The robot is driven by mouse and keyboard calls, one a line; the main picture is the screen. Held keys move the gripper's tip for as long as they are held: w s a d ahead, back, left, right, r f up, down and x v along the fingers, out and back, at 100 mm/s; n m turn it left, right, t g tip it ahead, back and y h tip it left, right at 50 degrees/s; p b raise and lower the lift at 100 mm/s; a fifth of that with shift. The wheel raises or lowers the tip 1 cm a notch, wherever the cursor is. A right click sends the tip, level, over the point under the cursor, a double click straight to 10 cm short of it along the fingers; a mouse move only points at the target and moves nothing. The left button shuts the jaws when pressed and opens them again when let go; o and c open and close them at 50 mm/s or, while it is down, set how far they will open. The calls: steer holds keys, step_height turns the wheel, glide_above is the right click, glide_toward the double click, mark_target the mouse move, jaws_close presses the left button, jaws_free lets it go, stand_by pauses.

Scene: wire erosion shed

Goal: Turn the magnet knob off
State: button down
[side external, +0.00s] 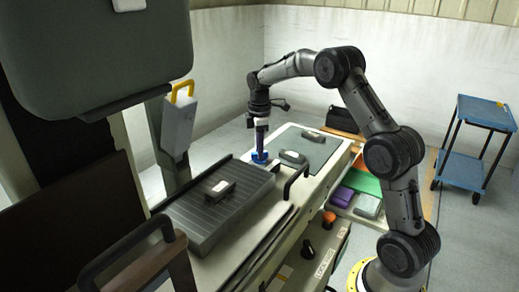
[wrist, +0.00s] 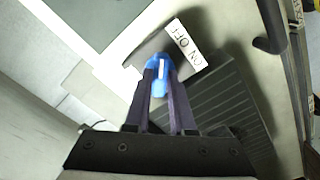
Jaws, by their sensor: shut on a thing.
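The blue magnet knob (side external: 260,157) stands on the machine bed, at the far end of the dark ribbed plate (side external: 205,222). My gripper (side external: 261,151) points straight down and is shut on the knob. In the wrist view the blue knob (wrist: 160,64) shows between and just beyond the two fingertips (wrist: 161,77). A white label (wrist: 185,45) reading "ON OFF" lies beside the knob. The fingers cover part of the knob, and I cannot tell which word it points to.
A black handle (side external: 296,182) rises at the bed's near edge. A blue cart (side external: 484,112) stands far right.

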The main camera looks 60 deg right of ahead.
steer(key=shift+r, duration=0.15)
steer(key=c, duration=0.8)
jaws_free()
steer(key=shift+o, duration=0.2)
step_height(320, 180, up, 14)
